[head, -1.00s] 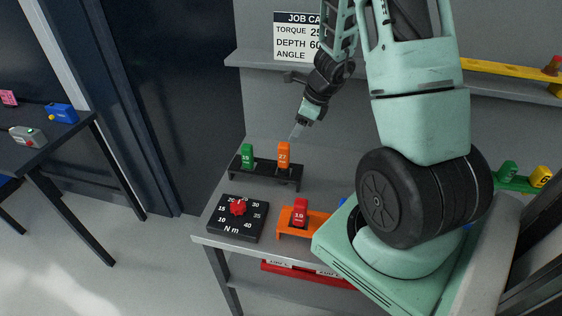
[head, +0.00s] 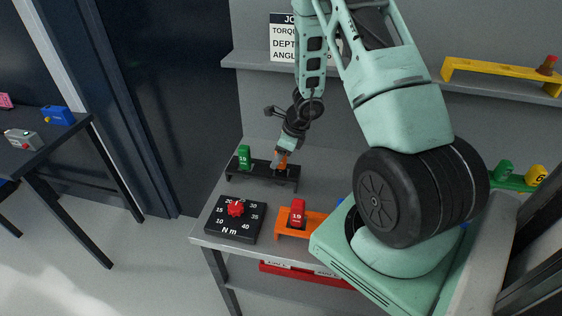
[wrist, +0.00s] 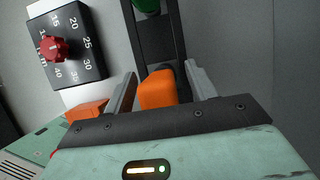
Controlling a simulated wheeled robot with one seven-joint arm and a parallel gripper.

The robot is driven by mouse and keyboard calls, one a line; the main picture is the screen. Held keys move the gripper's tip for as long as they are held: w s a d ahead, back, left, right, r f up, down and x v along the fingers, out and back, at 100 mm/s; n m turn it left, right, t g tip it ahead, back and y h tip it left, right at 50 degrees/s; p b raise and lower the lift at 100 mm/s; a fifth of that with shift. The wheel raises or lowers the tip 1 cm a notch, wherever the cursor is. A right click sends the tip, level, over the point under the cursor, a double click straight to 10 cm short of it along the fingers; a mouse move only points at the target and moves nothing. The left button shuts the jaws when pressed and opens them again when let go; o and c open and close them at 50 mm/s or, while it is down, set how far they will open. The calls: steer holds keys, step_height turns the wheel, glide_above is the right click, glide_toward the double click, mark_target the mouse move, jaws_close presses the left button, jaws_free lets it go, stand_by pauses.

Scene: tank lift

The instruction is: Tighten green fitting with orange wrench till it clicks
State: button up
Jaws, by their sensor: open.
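The orange wrench piece (head: 281,160) stands in the black rack (head: 262,178) on the bench. Its top also shows in the wrist view (wrist: 158,90). My gripper (wrist: 160,84) is open, with one finger on each side of the orange piece and a gap at each side. In the head view my gripper (head: 280,166) covers most of the orange piece. A green piece marked 19 (head: 244,156) stands in the same rack, to the left. I cannot make out a green fitting to be tightened in these views.
A black torque dial with a red knob (head: 236,208) lies in front of the rack. A red piece marked 19 (head: 298,212) stands in an orange holder (head: 283,232). A yellow rack (head: 500,74) is on the shelf, and a green holder (head: 508,183) is at right.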

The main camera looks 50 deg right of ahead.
steer(key=shift+c, duration=0.3)
jaws_close()
